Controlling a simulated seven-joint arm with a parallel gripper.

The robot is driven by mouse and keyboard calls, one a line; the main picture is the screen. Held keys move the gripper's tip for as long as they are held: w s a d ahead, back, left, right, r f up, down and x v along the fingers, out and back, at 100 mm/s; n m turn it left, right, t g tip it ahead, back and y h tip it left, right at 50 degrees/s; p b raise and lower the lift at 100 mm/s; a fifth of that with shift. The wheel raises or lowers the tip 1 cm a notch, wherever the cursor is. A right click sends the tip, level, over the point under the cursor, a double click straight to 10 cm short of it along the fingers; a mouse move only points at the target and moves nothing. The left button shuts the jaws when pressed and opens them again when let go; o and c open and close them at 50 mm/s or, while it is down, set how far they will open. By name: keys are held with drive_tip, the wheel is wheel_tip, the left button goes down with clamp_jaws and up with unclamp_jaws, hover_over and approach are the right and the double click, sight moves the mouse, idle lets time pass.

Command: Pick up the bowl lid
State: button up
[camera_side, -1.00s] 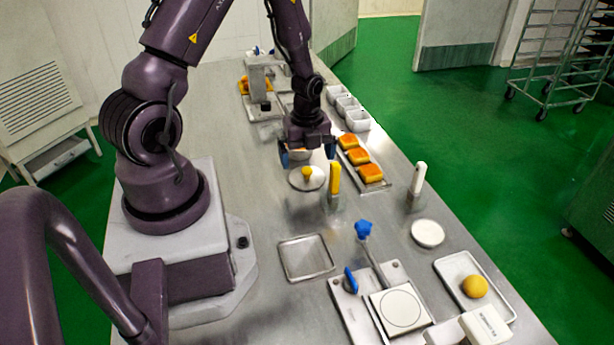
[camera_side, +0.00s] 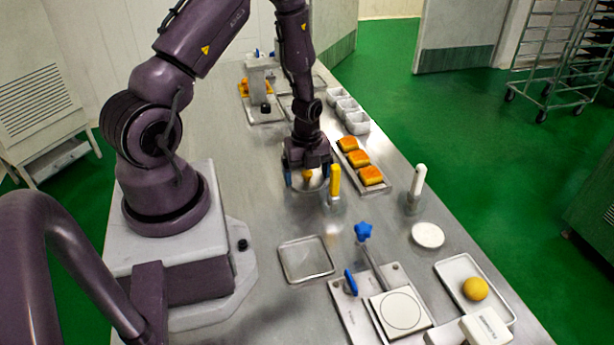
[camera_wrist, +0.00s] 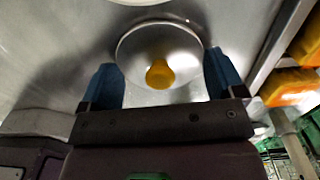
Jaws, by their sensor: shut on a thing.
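The bowl lid is a round, shiny metal disc with a yellow knob. In the side view the lid (camera_side: 316,187) is at my gripper (camera_side: 307,180), in the middle of the metal table, partly hidden by the fingers. In the wrist view the lid (camera_wrist: 187,50) lies between the two blue fingertips of my gripper (camera_wrist: 163,78), with its knob near the middle. I cannot tell whether the lid touches the table. A pale round rim (camera_wrist: 140,2) shows at the top of the wrist view.
A yellow-handled tool (camera_side: 335,183) stands close to the right of my gripper. A tray of orange-topped pieces (camera_side: 371,176) lies behind it to the right. An empty tray (camera_side: 306,259) and a press with blue knobs (camera_side: 400,308) are nearer.

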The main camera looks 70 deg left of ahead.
sight(305, 171)
drive_tip(key=shift+r, duration=0.1)
drive_tip(key=r, duration=0.9)
drive_tip(key=shift+s+a, duration=0.15)
drive_tip(key=shift+a, duration=0.1)
drive_tip(key=w+a+r, duration=0.1)
drive_tip(key=a, duration=0.9)
drive_tip(key=shift+w+f, duration=0.15)
drive_tip(key=shift+f, duration=2.8)
drive_tip(key=shift+f, duration=0.2)
drive_tip(key=o, duration=0.7)
drive_tip(key=shift+c, duration=0.2)
